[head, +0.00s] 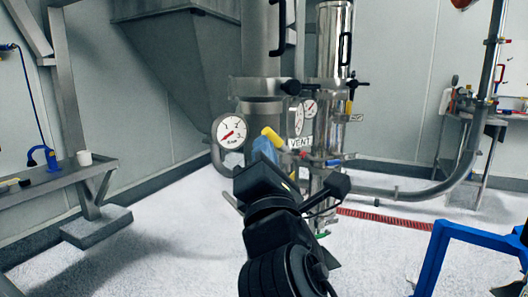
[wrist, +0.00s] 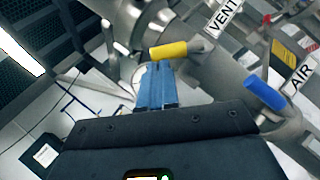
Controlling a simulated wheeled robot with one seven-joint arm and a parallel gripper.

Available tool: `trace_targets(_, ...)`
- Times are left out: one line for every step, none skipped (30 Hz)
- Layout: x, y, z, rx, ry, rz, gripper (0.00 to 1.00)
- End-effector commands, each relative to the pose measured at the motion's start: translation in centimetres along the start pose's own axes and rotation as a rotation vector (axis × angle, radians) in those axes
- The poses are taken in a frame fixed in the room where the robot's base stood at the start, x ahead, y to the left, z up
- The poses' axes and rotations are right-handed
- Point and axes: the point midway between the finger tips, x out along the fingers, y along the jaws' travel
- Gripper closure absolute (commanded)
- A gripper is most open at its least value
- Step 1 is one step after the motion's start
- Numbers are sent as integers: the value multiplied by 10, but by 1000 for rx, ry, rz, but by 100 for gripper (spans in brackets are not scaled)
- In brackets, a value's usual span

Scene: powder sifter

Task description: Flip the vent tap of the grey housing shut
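The vent tap has a yellow handle (head: 273,137), which also shows in the wrist view (wrist: 168,50), beside a VENT label (wrist: 224,17). It is on the grey housing (head: 262,112), a metal column with a round gauge at its left. My gripper (head: 264,146) has blue fingers, which lie close together in the wrist view (wrist: 157,66) with nothing visible between them. The fingertips are right at the near side of the yellow handle, toward its free end. I cannot tell whether they touch it. My wrist hides the lower part of the housing.
A second tap with a blue handle (wrist: 265,93) is to the right, by an AIR label (wrist: 300,75). Gauges (head: 231,131) stand close to the tap. A polished cylinder (head: 333,45) rises behind right. A bench (head: 52,182) is at the left, a blue frame (head: 470,238) front right.

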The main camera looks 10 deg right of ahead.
Motion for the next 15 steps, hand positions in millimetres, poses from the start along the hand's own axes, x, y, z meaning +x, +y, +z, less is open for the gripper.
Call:
trace_targets(4, 7, 6, 38, 2, -26, 100)
trace_targets(5, 9, 7, 61, 2, -41, 100)
trace_targets(7, 10, 9, 92, 2, -62, 100)
trace_targets(8, 11, 10, 116, 2, -79, 100)
trace_targets(9, 12, 12, 140, 2, -94, 100)
trace_targets(10, 13, 14, 172, 1, -116, 100)
trace_targets(11, 13, 16, 195, 1, -132, 100)
trace_targets(12, 14, 18, 219, 1, -148, 100)
trace_targets(13, 15, 19, 251, 1, -169, 100)
trace_targets(14, 16, 21, 275, 1, -184, 100)
trace_targets(15, 16, 22, 297, 1, -201, 100)
trace_targets(17, 16, 24, 328, 1, -221, 100)
trace_targets(18, 16, 26, 351, 0, -237, 100)
trace_targets(18, 16, 27, 373, 0, -252, 100)
trace_targets(20, 16, 29, 402, 0, -271, 100)
